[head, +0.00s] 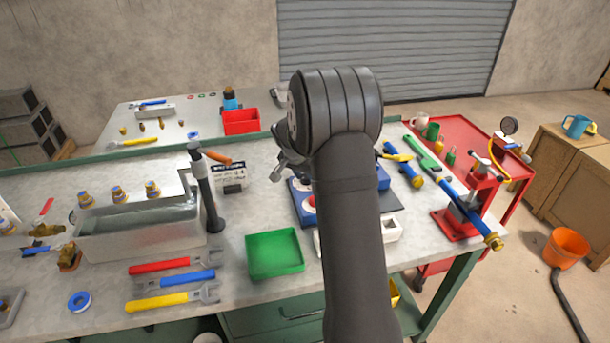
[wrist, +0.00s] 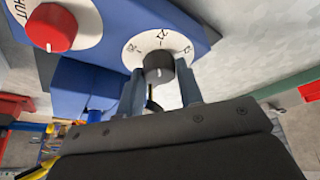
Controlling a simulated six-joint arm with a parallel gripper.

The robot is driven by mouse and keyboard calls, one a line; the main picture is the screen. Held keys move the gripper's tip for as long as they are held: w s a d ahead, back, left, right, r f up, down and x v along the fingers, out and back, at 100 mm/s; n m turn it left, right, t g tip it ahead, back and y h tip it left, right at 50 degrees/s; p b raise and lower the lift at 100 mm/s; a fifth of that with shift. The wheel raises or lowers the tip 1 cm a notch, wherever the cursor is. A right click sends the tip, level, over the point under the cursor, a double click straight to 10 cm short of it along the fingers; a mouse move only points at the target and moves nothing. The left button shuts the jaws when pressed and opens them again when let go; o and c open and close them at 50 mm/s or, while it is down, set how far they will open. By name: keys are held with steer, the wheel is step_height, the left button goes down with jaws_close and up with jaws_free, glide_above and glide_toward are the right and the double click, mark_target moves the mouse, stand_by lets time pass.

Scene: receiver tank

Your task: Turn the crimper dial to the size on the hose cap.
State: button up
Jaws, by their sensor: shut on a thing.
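The blue crimper (head: 303,212) stands on the bench, mostly hidden behind my arm in the head view. In the wrist view its blue body (wrist: 125,20) carries a white dial plate (wrist: 138,48) with printed numbers, too small and tilted to read surely. A black dial knob (wrist: 159,67) sits on this plate, with a small pale mark on it. My gripper (wrist: 162,85) is shut on the knob, one finger on each side. A blue hose (head: 452,190) with yellow ends lies across the red stand at right; no size on its cap (head: 494,242) is legible.
A red knob (wrist: 50,27) on a plate ending in "HUT" sits beside the dial. A green tray (head: 274,254), several wrenches (head: 170,299) and a metal tank (head: 140,235) stand left of my arm. A red cart (head: 455,128) is at right.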

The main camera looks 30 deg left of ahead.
steer(key=shift+m+h, duration=0.3)
steer(key=shift+m, duration=0.3)
steer(key=o, duration=1)
steer(key=shift+c, duration=0.2)
steer(key=v, duration=1.7)
steer(key=shift+a+r, duration=0.15)
steer(key=shift+r, duration=0.1)
steer(key=shift+f, duration=0.1)
steer(key=x, duration=1.7)
steer(key=shift+f, duration=0.15)
